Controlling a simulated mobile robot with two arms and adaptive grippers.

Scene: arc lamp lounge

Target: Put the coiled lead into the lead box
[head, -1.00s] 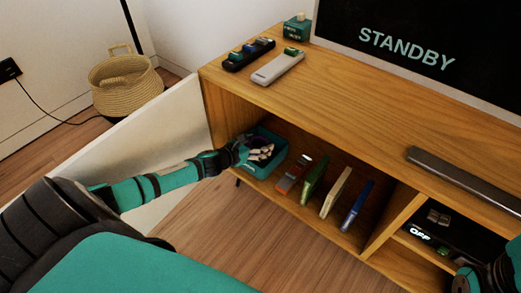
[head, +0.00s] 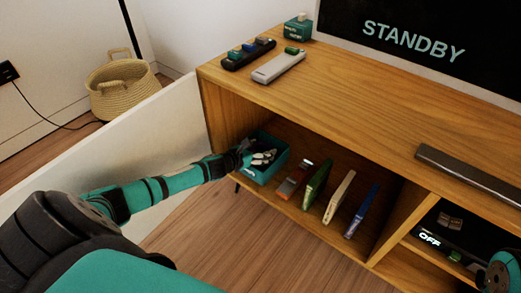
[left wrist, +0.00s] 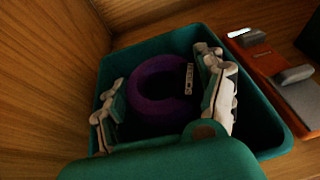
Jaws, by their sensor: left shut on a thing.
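The coiled lead is a purple ring (left wrist: 146,88) with a small pale label, seen in the left wrist view. It is down inside the lead box, a teal open-topped bin (left wrist: 262,112). In the head view the box (head: 268,175) stands at the left end of the cabinet's open lower shelf. My left gripper (head: 263,158) reaches into the box from the left. In the left wrist view its two pale fingers (left wrist: 164,92) are on either side of the coil, shut on it. Whether the coil touches the box floor is hidden. My right gripper is not seen.
An orange-grey item (head: 293,180), a green case (head: 316,184) and other upright cases stand right of the box. The cabinet's wooden side wall (left wrist: 45,85) is close on the left. A white open door panel (head: 120,150) stands beside my left arm.

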